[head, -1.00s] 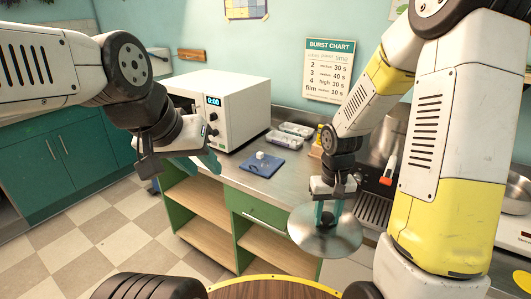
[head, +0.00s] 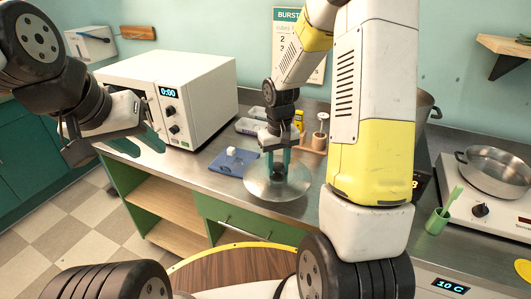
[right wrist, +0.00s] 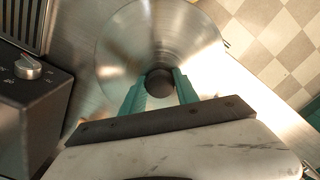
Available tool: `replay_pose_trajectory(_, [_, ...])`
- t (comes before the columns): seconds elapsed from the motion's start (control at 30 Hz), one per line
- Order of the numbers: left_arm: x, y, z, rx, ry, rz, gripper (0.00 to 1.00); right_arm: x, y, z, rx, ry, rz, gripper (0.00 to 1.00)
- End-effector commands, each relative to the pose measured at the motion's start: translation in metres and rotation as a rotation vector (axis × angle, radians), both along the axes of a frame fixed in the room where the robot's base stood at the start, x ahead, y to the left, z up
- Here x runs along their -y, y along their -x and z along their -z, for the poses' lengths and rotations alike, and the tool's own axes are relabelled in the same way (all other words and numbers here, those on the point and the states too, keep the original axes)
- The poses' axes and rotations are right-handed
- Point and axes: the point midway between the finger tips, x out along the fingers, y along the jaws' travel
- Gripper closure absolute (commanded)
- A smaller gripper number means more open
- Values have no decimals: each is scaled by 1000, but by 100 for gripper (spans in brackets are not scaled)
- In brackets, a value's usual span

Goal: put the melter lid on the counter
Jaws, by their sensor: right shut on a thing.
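The melter lid (head: 263,187) is a round shiny metal disc with a dark knob. My right gripper (head: 279,168) is shut on the lid's knob. In the head view the lid is at the counter's front edge, right of the blue mat; I cannot tell whether it touches the counter (head: 213,183). In the right wrist view the lid (right wrist: 125,45) lies beyond the teal fingers (right wrist: 160,88), which close around its dark knob (right wrist: 160,82). My left gripper (head: 112,148) is at the left, in front of the microwave, with nothing visible in it; its fingers appear apart.
A blue mat (head: 222,167) with a white cube (head: 231,152) lies left of the lid. The microwave (head: 168,95) stands behind it. Trays (head: 250,126) and a wooden holder (head: 311,143) are behind the lid. A hotplate with a pan (head: 492,165) and a green cup (head: 438,220) are at the right.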

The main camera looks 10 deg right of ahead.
Motion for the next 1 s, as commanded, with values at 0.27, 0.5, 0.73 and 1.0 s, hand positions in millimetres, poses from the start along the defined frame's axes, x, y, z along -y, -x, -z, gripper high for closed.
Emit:
replay_pose_trajectory(0.27, [0,0,0,0,0,0,64,3,-42,4,0,0,0,100])
replay_pose_trajectory(0.5, [0,0,0,0,0,0,64,4,-51,19,-5,1,-1,100])
replay_pose_trajectory(0.73, [0,0,0,0,0,0,64,3,-52,41,-1,0,0,100])
replay_pose_trajectory(1.0, [0,0,0,0,0,0,64,3,-51,41,-3,1,-1,42])
